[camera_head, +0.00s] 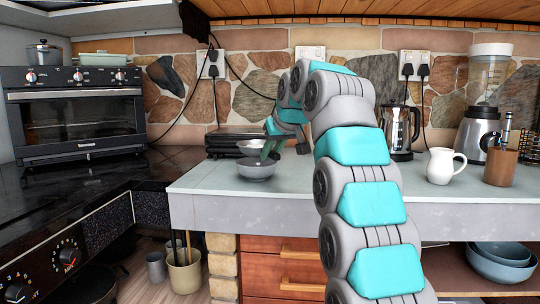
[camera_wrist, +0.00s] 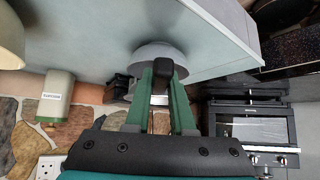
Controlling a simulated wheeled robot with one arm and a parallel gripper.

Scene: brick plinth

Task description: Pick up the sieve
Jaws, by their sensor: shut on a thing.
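The sieve (camera_head: 248,146) is a shallow silver shape at the left part of the counter, just above and behind a grey bowl (camera_head: 257,170). My gripper (camera_head: 269,149) reaches down to it from the right, with green fingers. In the wrist view the fingers of my gripper (camera_wrist: 162,82) are closed around a dark handle end (camera_wrist: 162,68), which I take to be the sieve's. The grey rounded bowl (camera_wrist: 160,50) shows just beyond the fingertips. The fingers hide part of the sieve, and I cannot tell whether it touches the bowl.
A black flat appliance (camera_head: 222,143) stands behind the bowl by the stone wall. A white jug (camera_head: 440,166), a glass kettle (camera_head: 398,132), a blender (camera_head: 478,125) and a wooden utensil holder (camera_head: 500,166) stand on the right. The black oven (camera_head: 75,112) is on the left. The counter's front is clear.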

